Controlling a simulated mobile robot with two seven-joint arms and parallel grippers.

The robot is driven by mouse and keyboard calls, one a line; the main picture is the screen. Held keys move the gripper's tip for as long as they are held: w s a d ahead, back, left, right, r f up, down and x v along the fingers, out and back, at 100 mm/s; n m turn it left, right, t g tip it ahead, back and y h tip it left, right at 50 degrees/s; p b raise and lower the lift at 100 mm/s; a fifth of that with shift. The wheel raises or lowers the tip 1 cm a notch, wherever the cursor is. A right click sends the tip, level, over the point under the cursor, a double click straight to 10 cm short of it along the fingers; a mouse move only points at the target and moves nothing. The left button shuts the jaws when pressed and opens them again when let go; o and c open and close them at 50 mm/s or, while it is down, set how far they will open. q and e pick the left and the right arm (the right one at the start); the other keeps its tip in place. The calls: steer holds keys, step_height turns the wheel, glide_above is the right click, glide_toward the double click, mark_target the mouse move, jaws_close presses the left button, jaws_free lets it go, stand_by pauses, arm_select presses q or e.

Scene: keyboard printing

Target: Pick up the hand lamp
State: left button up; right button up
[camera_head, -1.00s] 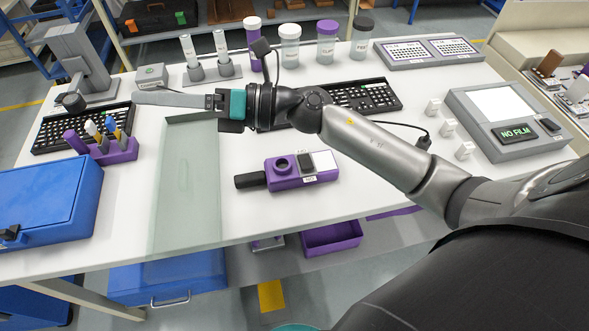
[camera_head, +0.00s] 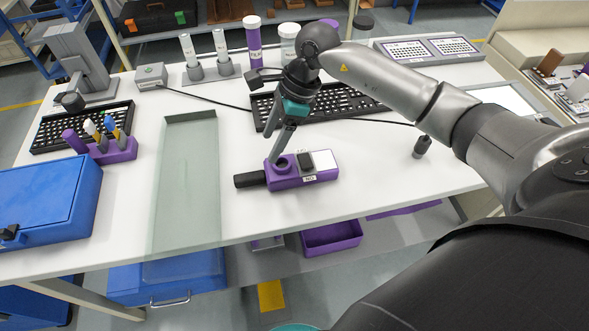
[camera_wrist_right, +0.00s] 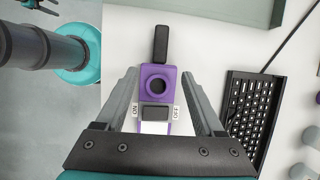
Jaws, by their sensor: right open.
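The hand lamp (camera_head: 297,174) is a purple box with a round dark socket, a black switch and a black handle pointing left. It lies flat on the white table near the front edge. In the right wrist view the lamp (camera_wrist_right: 158,85) lies between the fingers, with ON and OFF labels beside its switch. My right gripper (camera_head: 274,145) is open and points down over the lamp's socket end. In the wrist view its fingers (camera_wrist_right: 158,76) are on both sides of the box, with gaps visible. Dark and teal parts at the wrist view's top left may be my left gripper.
A black key tray (camera_head: 345,101) lies behind the lamp, with a cable (camera_head: 213,103) across the table. A translucent shallow tray (camera_head: 185,185) is left of it. A purple pen holder (camera_head: 118,152) and blue case (camera_head: 45,200) stand further left. Free table surrounds the lamp.

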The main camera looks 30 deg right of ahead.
mark_target(255, 174)
steer(key=b+x, duration=0.1)
steer(key=x, duration=1)
steer(key=shift+a, duration=0.1)
jaws_close()
steer(key=shift+w+r, duration=0.1)
stand_by(1.0)
